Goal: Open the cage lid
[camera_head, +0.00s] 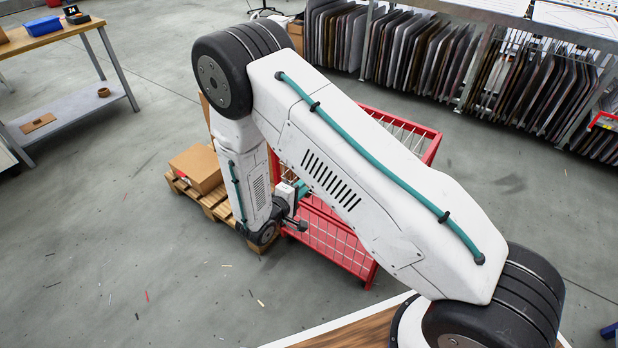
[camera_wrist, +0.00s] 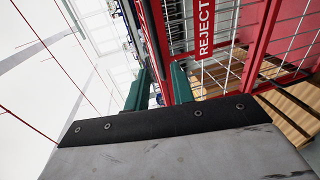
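The red wire-mesh cage (camera_head: 335,238) stands on the floor behind my arm in the head view, and my arm hides much of it. I cannot tell its lid apart from the rest or see how it stands. In the wrist view, red frame bars and wire mesh of the cage (camera_wrist: 262,45) fill the upper right, with a red plate marked "REJECT" (camera_wrist: 206,30). My gripper (camera_wrist: 160,86) has two teal fingers apart, with a red bar showing between or just beyond them. I cannot tell whether they touch it. In the head view, my gripper (camera_head: 300,190) is at the cage's left side, partly hidden.
A wooden pallet (camera_head: 212,203) with a cardboard box (camera_head: 196,168) stands close left of the cage. Racks of dark panels (camera_head: 430,55) line the back. A workbench (camera_head: 60,105) with a blue bin (camera_head: 42,26) is at the far left. Floor at the lower left is mostly clear.

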